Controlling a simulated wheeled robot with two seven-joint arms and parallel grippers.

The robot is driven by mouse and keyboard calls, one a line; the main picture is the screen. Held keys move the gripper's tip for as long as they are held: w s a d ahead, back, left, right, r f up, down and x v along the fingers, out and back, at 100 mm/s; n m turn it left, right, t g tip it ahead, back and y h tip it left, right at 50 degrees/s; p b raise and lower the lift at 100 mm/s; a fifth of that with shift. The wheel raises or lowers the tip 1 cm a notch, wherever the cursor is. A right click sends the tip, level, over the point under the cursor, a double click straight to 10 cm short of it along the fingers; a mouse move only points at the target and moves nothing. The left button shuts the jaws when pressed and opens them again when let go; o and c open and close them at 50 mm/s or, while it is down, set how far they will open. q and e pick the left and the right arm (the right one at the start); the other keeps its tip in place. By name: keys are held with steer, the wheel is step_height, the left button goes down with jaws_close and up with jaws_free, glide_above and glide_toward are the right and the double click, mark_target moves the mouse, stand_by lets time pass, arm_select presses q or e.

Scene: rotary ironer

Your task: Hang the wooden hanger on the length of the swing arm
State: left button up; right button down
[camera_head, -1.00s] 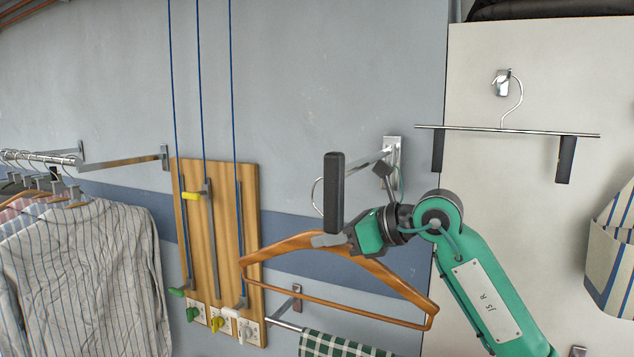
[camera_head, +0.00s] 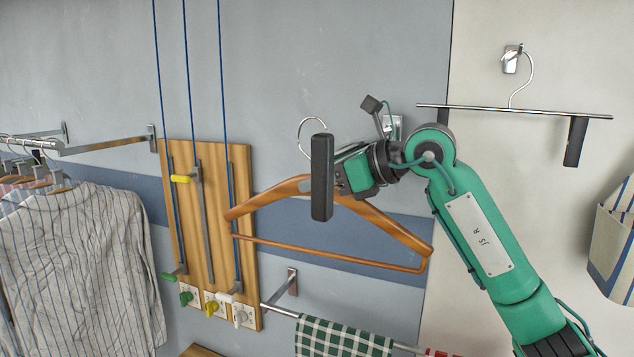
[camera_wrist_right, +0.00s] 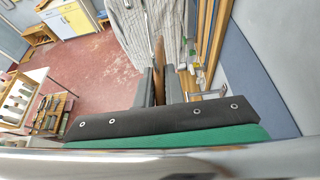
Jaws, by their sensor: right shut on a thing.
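The wooden hanger (camera_head: 395,232) hangs roughly level in my right gripper (camera_head: 340,172), which is shut on its neck area. Its wire hook (camera_head: 304,130) rises above the gripper, its opening partly hidden. In the right wrist view the hanger (camera_wrist_right: 158,68) is a brown edge between the fingers (camera_wrist_right: 159,86). My left gripper is out of view.
A wooden board (camera_head: 207,225) with blue cords stands left of the hanger. A rail with a green checked cloth (camera_head: 340,338) lies below. A striped shirt (camera_head: 80,255) hangs at left. A metal clip hanger (camera_head: 520,109) hangs on the right panel. Wall space above the hook is clear.

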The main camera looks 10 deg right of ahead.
mark_target(359, 203)
steer(key=shift+s+d+r+b, duration=0.15)
steer(key=shift+s+d+r, duration=0.05)
steer(key=shift+d+r, duration=0.25)
steer(key=shift+s+d+r+b, duration=0.2)
steer(key=shift+d+r, duration=0.1)
steer(key=shift+d, duration=0.15)
steer(key=shift+s+d+f+b, duration=0.15)
steer(key=shift+s+d+b, duration=0.25)
steer(key=shift+s+d, duration=0.45)
steer(key=shift+s+d+f+b, duration=0.15)
steer(key=shift+s+d+b, duration=0.15)
steer(key=shift+d+b, duration=0.25)
steer(key=shift+s+d+b, duration=0.4)
steer(key=shift+s+d, duration=0.35)
steer(key=shift+d, duration=0.3)
steer(key=shift+s+d+f+b, duration=0.2)
steer(key=shift+d+f+b, duration=0.1)
steer(key=shift+f+b, duration=0.25)
steer(key=shift+s+d+f+b, duration=0.15)
steer(key=shift+d+f+b, duration=0.1)
steer(key=shift+f+b, duration=0.65)
steer(key=shift+f, duration=0.05)
steer(key=c, duration=1.4)
jaws_free()
